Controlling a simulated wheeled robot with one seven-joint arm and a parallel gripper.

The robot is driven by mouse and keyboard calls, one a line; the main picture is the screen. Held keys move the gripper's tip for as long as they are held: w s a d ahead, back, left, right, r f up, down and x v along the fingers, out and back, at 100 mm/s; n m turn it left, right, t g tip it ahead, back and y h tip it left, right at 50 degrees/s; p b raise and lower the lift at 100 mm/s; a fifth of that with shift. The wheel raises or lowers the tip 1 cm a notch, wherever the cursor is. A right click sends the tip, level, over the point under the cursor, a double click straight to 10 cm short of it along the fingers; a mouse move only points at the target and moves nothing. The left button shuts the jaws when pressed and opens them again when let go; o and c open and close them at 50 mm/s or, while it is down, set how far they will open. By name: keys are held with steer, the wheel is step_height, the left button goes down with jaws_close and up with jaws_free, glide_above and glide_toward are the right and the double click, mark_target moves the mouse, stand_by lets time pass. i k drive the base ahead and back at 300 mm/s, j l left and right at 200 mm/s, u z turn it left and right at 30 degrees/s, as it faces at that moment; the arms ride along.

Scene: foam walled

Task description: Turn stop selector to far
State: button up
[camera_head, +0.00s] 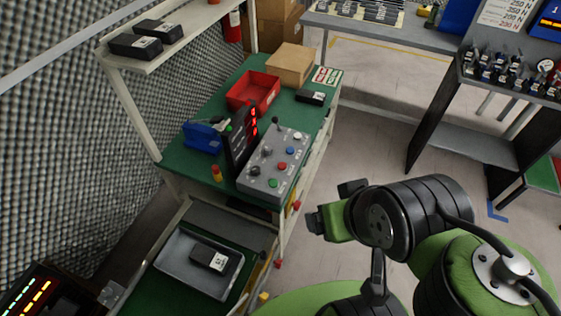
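A grey control panel (274,163) lies on the green bench. On it are a dark selector-like knob (267,151), another small dark control (254,170), a black lever (275,122) and blue, red, white and green buttons. Labels are too small to read, so I cannot tell which control is the stop selector or where it points. My gripper (318,220), at the end of my green and black arm, is right of and below the panel in the picture, apart from it. Its fingers are not clear enough to tell open from shut.
A black display with red digits (241,138) stands upright along the panel's left side. A red bin (254,91), cardboard box (290,65) and blue item (203,136) share the bench (190,170). A grey tray (177,262) sits lower in front. Floor right of the bench is clear.

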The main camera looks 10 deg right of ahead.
mark_target(268, 149)
steer(key=i+l+u, duration=0.2)
steer(key=u, duration=0.15)
steer(key=i+l+u, duration=0.35)
steer(key=k+j, duration=0.1)
